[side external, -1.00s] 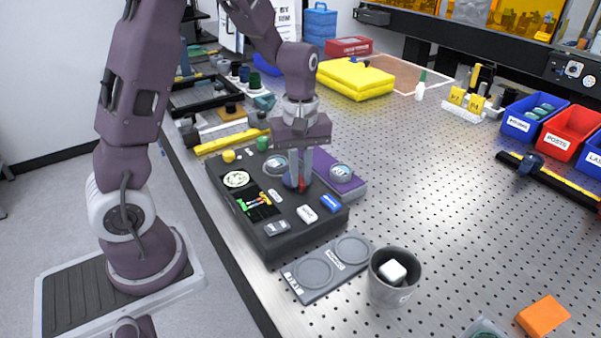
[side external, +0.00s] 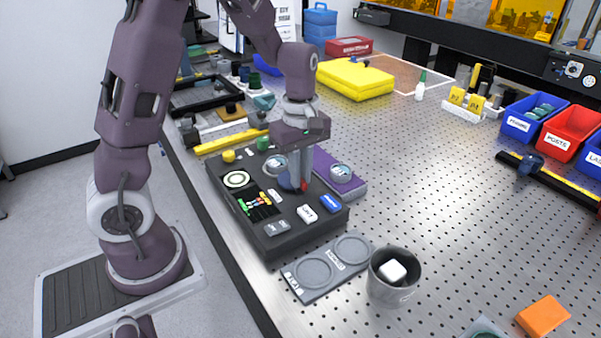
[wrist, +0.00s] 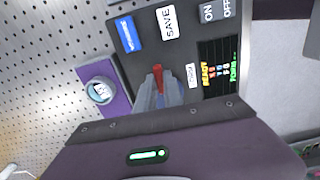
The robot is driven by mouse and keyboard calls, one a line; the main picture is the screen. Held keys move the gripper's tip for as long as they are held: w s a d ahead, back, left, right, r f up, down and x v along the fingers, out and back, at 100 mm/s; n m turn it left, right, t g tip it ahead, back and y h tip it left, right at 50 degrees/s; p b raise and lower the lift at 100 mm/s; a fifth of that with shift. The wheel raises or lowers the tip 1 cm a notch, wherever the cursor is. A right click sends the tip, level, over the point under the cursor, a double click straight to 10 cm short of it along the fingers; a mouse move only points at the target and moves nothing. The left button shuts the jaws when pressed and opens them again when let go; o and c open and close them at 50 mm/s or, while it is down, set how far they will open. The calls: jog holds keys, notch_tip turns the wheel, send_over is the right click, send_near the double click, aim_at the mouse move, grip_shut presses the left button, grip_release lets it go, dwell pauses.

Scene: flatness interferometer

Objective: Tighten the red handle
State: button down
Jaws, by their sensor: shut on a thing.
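The red handle (wrist: 158,76) shows as a short red piece sticking out past my fingertips in the wrist view. In the side view only a bit of the red handle (side external: 306,187) shows beside the fingers. My gripper (side external: 298,184) points down over the dark instrument box (side external: 285,232) and is shut on the handle; the fingers hide most of it. In the wrist view my gripper (wrist: 158,95) has its fingers close together around the handle. A blue round part (side external: 285,181) sits right beside the fingers.
A purple block (side external: 325,162) with a round knob (side external: 341,173) stands close by. A grey cup (side external: 393,289) stands in front.

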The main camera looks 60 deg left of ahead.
jog(key=c, duration=1.5)
grip_release()
jog(key=shift+o, duration=0.2)
jog(key=shift+r, duration=0.15)
notch_tip(320, 180, up, 7)
jog(key=shift+f, duration=0.1)
